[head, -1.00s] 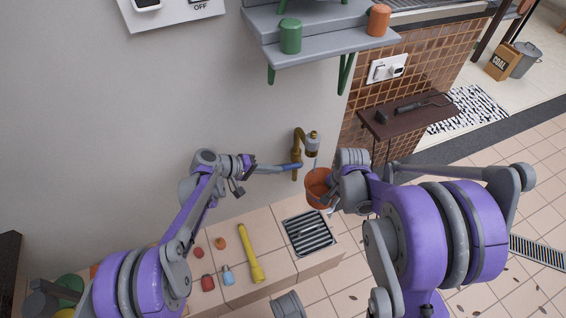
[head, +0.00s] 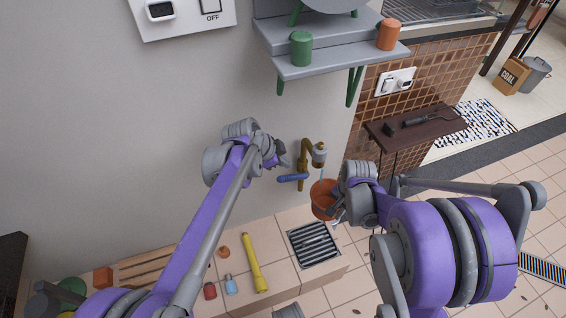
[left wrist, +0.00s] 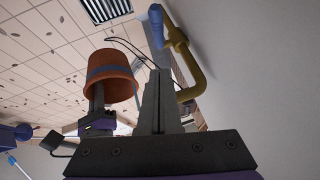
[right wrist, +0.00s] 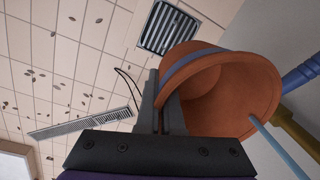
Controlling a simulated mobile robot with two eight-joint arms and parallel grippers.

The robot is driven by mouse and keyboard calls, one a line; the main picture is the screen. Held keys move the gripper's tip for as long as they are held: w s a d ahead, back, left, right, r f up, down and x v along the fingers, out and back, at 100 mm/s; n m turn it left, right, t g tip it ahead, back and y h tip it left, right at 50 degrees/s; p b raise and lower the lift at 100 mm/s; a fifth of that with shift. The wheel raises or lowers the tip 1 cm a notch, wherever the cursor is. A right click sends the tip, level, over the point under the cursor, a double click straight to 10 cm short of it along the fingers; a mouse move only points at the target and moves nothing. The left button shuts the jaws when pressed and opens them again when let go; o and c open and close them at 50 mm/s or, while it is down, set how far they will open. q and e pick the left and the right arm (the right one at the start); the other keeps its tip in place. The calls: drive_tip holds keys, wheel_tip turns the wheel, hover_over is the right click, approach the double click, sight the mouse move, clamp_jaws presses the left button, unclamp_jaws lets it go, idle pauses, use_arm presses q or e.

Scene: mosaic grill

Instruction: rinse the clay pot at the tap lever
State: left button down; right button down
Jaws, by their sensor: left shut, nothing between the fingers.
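The clay pot (head: 323,201), orange-brown with a blue-grey band, is held below the brass tap (head: 304,160) on the wall. My right gripper (right wrist: 163,105) is shut on the pot's wall, and the pot's mouth shows in the right wrist view (right wrist: 245,90). A thin pale-blue water stream (right wrist: 279,146) reaches into the mouth. The blue tap lever (head: 293,178) points left from the tap; it also shows in the left wrist view (left wrist: 156,25). My left gripper (head: 285,160) is shut and empty, just above and left of the lever, apart from it.
A slotted drain (head: 314,244) lies in the tiled ledge below the pot. A yellow torch-like object (head: 254,262), a red item (head: 210,291) and a blue bottle (head: 230,285) are on the ledge. A grey shelf (head: 330,62) with cups juts out above the tap.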

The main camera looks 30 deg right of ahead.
use_arm(q)
hover_over(285, 179)
drive_tip(key=s+d, duration=0.1)
drive_tip(key=d, duration=0.1)
wheel_tip(285, 179, down, 6)
drive_tip(key=f, duration=0.2)
drive_tip(key=shift+w+a+f, duration=0.15)
drive_tip(key=shift+a+f, duration=0.1)
drive_tip(key=shift+f, duration=0.05)
drive_tip(key=shift+w+a+f, duration=0.1)
drive_tip(key=shift+w+f, duration=0.05)
drive_tip(key=shift+f, duration=0.35)
drive_tip(key=shift+w+a+f, duration=0.1)
drive_tip(key=shift+a+f, duration=0.3)
drive_tip(key=shift+f, duration=0.2)
drive_tip(key=shift+a+f, duration=0.4)
drive_tip(key=shift+f, duration=0.2)
drive_tip(key=shift+r, duration=0.1)
